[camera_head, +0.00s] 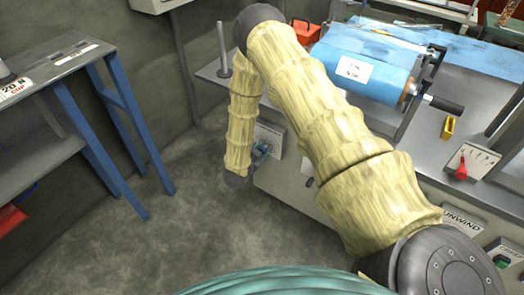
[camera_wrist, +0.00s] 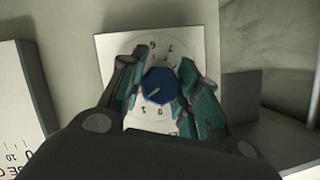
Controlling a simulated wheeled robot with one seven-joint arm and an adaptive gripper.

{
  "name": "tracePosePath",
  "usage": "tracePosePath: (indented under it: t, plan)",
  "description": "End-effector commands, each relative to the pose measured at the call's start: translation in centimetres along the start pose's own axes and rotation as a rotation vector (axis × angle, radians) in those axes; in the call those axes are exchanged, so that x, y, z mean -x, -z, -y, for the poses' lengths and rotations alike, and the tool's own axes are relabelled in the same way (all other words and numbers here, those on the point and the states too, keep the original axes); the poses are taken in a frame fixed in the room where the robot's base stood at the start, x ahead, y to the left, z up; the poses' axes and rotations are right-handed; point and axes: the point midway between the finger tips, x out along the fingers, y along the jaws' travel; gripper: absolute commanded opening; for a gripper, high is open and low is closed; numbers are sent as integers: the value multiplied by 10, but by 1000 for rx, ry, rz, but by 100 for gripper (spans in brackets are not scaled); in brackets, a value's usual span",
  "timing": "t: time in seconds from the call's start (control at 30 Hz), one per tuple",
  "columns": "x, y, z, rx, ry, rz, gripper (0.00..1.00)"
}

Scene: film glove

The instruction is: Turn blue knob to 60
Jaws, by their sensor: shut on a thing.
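The blue knob (camera_wrist: 159,86) sits on a white dial plate (camera_wrist: 196,45) with printed marks and digits, seen from close up in the wrist view. A pale line on the knob's face slants to the lower left; I cannot tell which number it meets. My gripper (camera_wrist: 162,77) has its teal-padded fingers on both sides of the knob, shut on it. In the head view the dial plate (camera_head: 269,133) is on the machine's front panel, and my gripper (camera_head: 261,151) is small there, partly behind my arm. The fingers hide some of the dial's digits.
A blue-legged table (camera_head: 130,130) stands at the left, with open floor (camera_head: 190,215) between.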

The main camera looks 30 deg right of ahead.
Motion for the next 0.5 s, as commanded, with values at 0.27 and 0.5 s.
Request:
tracePosePath:
  t: [0.27, 0.5]
  plan:
    - [0, 0, -1, 2, -2, 1, 41]
    - [0, 0, 0, 2, -1, 0, 54]
